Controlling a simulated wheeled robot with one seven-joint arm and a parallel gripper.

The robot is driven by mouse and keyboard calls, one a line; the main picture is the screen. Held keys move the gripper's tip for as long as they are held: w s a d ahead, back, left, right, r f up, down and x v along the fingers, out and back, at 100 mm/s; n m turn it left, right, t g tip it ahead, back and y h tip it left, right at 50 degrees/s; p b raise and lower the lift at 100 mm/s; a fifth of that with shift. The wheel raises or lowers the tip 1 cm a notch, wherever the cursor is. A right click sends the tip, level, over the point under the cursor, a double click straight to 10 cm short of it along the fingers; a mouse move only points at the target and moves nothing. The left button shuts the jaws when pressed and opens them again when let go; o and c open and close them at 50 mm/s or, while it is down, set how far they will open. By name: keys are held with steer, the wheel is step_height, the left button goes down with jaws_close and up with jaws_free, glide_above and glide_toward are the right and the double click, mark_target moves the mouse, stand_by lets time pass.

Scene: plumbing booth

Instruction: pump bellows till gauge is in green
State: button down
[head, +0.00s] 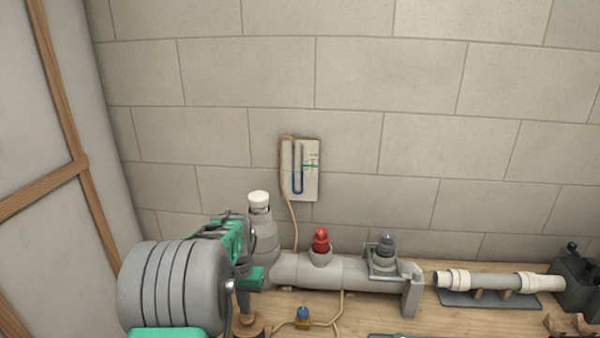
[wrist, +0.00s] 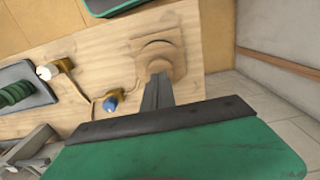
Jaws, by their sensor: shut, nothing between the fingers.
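The gauge (head: 311,185) is a pale board on the block wall with a U-shaped tube, blue liquid at its bottom and a small green mark on its right side. The exact liquid level is too small to read. The bellows (wrist: 172,47) appears as a tan, rounded, stepped wooden piece on the bench in the wrist view; in the head view it is partly hidden behind my arm. My gripper (wrist: 155,95) is shut and empty, its fingertips at the bellows' near edge; I cannot tell whether they touch it.
A blue-handled brass valve (head: 303,314) sits on the bench beside the bellows, with a thin hose running by. A grey pipe (head: 345,274) with a red cap (head: 321,240) lies behind. A white-ended pipe (head: 490,281) rests on a stand at right.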

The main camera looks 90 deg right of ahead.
steer(key=shift+f, duration=0.1)
steer(key=shift+f+b, duration=1.25)
steer(key=shift+f, duration=0.6)
steer(key=shift+r+p, duration=1.3)
steer(key=shift+r, duration=0.6)
